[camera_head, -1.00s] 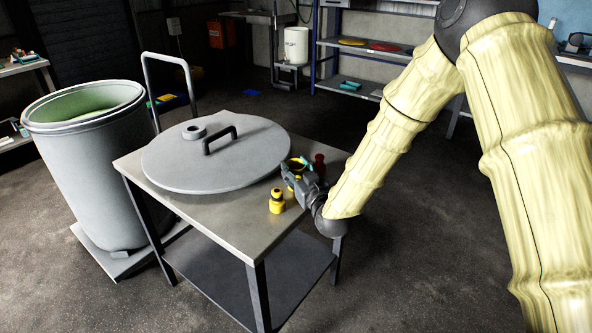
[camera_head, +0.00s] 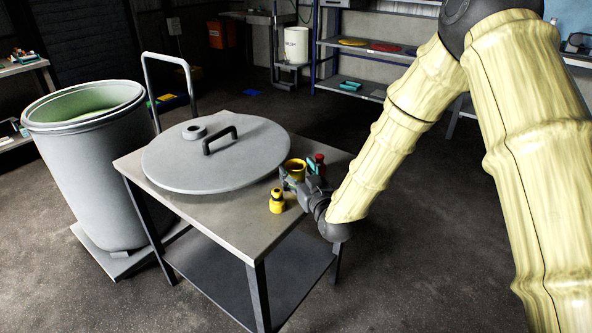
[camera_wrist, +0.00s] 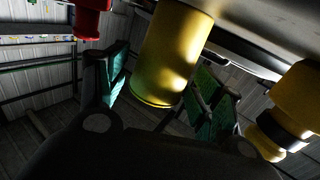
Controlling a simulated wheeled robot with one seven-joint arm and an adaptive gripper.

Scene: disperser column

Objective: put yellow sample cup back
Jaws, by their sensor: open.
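The yellow sample cup (camera_head: 296,168) stands on the small grey table (camera_head: 222,213), right of the big round lid. My gripper (camera_head: 301,180) is at the cup's near right side, with its teal-padded fingers spread apart. In the wrist view the cup (camera_wrist: 176,55) shows between the two open fingers (camera_wrist: 160,85), with a visible gap to the left pad. The right pad lies close beside the cup, and I cannot tell whether it touches. My gripper hides the lower part of the cup in the head view.
A small yellow bottle with a dark band (camera_head: 277,203) stands close to my gripper's left. A red bottle (camera_head: 320,161) stands right behind the cup. The grey lid (camera_head: 215,160) covers much of the table. A large grey drum (camera_head: 88,170) stands at left.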

